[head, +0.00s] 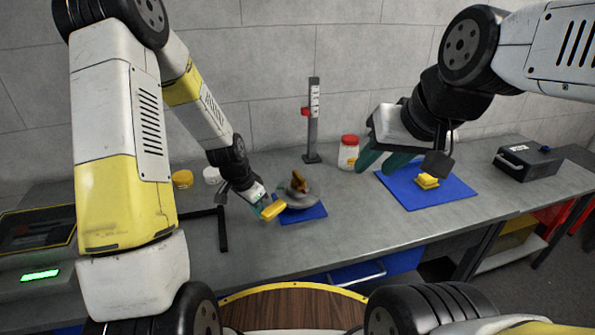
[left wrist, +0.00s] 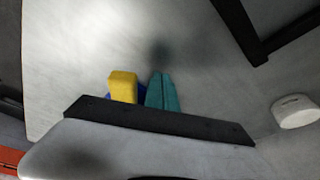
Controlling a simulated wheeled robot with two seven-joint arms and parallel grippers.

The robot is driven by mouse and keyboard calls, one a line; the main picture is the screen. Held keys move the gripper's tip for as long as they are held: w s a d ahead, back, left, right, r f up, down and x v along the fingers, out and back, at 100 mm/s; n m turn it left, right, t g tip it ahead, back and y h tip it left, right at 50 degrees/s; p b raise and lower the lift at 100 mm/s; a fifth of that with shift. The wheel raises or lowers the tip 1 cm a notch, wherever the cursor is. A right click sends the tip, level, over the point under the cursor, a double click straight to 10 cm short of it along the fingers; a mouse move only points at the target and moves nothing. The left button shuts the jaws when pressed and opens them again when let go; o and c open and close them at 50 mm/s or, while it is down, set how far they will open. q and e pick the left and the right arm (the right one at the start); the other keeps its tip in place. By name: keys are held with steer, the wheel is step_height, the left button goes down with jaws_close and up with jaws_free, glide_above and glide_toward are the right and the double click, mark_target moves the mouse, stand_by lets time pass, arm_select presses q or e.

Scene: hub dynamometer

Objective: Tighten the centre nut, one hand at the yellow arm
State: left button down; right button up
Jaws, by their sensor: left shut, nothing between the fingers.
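A grey rounded hub (head: 301,198) with a small orange-brown piece (head: 299,182) on top sits on a blue mat (head: 305,216). The centre nut cannot be made out. The yellow arm (head: 273,210) sticks out on the hub's left side. My left gripper (head: 261,204) is at the yellow arm's end. In the left wrist view its teal fingers (left wrist: 161,92) are together and empty, with the yellow arm (left wrist: 123,87) beside them, not between them. I cannot tell whether they touch. My right gripper (head: 380,160) is open and empty above the right part of the bench.
A second blue mat (head: 455,194) holds yellow blocks (head: 427,181). A red-lidded jar (head: 348,153) and a grey post (head: 314,120) with a red slider stand behind. A black box (head: 529,162) is at right. A black bracket (head: 222,230) lies left of the hub.

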arm_select(q)
steer(key=shift+s+d, duration=0.4)
steer(key=shift+d, duration=0.1)
steer(key=shift+w+a, duration=0.15)
steer(key=shift+a, duration=0.1)
arm_select(e)
steer(key=shift+o, duration=0.4)
steer(key=n+g+h, duration=0.2)
steer(key=n+g, duration=0.3)
steer(key=g, duration=0.1)
glide_above(298, 174)
step_height(298, 174, down, 15)
steer(key=shift+f, duration=3.45)
